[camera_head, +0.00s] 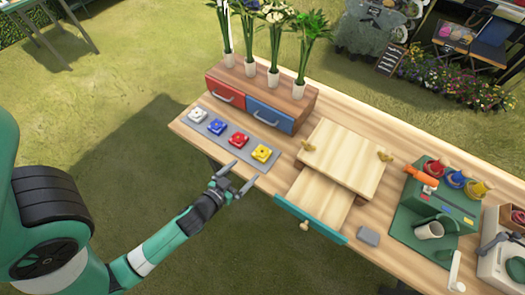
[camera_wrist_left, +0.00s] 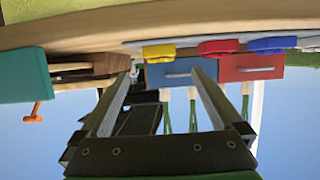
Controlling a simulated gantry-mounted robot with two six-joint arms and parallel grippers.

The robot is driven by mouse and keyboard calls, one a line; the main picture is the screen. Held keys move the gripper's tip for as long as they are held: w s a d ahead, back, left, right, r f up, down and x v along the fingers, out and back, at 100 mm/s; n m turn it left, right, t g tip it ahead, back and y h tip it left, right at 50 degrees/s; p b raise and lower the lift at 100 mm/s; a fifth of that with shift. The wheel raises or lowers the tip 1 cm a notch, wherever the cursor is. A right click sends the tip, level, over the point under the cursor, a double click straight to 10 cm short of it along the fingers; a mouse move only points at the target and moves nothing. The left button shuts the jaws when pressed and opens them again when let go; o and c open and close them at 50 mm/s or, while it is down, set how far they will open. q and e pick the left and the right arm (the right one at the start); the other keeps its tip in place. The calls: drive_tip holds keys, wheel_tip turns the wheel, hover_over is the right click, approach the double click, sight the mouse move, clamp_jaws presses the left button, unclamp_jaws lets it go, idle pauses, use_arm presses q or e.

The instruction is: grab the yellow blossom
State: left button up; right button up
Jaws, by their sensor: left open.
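The yellow blossom (camera_head: 262,153) lies on a grey strip (camera_head: 203,129), at the right end of a row with red, blue and white ones. In the left wrist view, which is upside down, the yellow blossom (camera_wrist_left: 159,50) appears above and beyond the fingertips. My left gripper (camera_head: 243,174) is open and empty near the table's front edge, just in front of the yellow blossom and apart from it. Its two spread fingers (camera_wrist_left: 162,76) show in the wrist view. My right gripper is not in view.
The red blossom (camera_head: 238,141), blue blossom (camera_head: 217,126) and white blossom (camera_head: 197,115) lie alongside. Behind them stands a wooden box with a red drawer (camera_head: 226,92) and a blue drawer (camera_head: 267,115), topped by flower vases. A wooden board (camera_head: 345,155) is to the right.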

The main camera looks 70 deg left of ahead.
sight(261, 154)
use_arm(q)
drive_tip(key=x, duration=0.5)
drive_tip(key=shift+d+r, duration=0.1)
drive_tip(key=shift+r, duration=0.05)
drive_tip(key=shift+w, duration=0.15)
drive_tip(key=x, duration=0.5)
drive_tip(key=shift+w+a, duration=0.2)
drive_tip(key=shift+a, duration=0.05)
drive_tip(key=shift+s, duration=0.1)
drive_tip(key=c, duration=1.3)
drive_tip(key=shift+r, duration=0.1)
